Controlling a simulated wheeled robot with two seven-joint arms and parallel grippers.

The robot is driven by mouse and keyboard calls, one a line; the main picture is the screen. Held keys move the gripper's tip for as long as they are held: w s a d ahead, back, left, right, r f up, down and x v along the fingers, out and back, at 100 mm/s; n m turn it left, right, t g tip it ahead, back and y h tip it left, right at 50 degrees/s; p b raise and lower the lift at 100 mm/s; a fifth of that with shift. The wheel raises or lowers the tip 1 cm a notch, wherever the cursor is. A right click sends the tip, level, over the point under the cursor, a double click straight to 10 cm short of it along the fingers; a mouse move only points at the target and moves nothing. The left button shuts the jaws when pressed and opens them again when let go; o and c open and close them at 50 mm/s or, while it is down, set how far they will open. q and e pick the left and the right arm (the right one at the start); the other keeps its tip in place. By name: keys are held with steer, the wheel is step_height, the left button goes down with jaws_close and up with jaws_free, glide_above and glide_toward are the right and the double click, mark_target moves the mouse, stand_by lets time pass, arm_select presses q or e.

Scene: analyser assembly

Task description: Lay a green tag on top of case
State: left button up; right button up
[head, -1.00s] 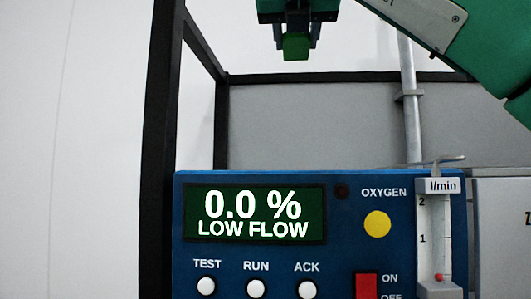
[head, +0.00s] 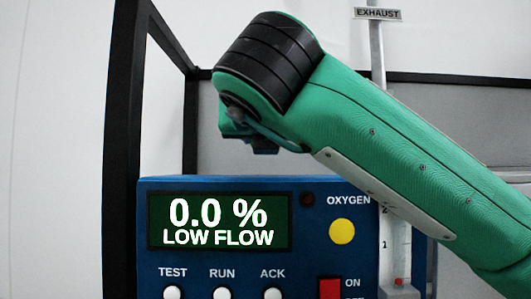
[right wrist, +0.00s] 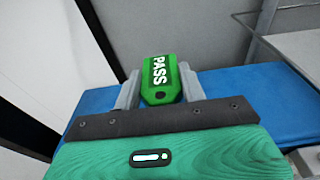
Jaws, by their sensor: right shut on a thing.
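The case is the blue box with the display; its front (head: 308,255) fills the bottom of the head view, and its top (right wrist: 240,98) shows in the right wrist view. The green tag (right wrist: 160,74) bears the word PASS and has a hole near one end. My right gripper (right wrist: 160,88) is shut on the tag, with a grey finger on each side, above the case's top. I cannot tell whether the tag touches it. In the head view my right arm hides the tag and fingertips. My left gripper is not in view.
A black frame post (head: 126,130) stands at the left of the case, with a black rail behind. A vertical pipe (head: 377,55) labelled EXHAUST rises behind on the right. A flow meter (head: 397,245) is on the case's right front. The visible case top around the tag looks clear.

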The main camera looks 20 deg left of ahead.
steer(key=shift+s+f+p, duration=0.1)
steer(key=shift+f+p, duration=0.75)
steer(key=shift+f, duration=1.35)
steer(key=shift+f+b, duration=0.2)
steer(key=shift+b, duration=0.2)
steer(key=o, duration=1)
steer(key=shift+r, duration=0.1)
steer(key=shift+c, duration=0.2)
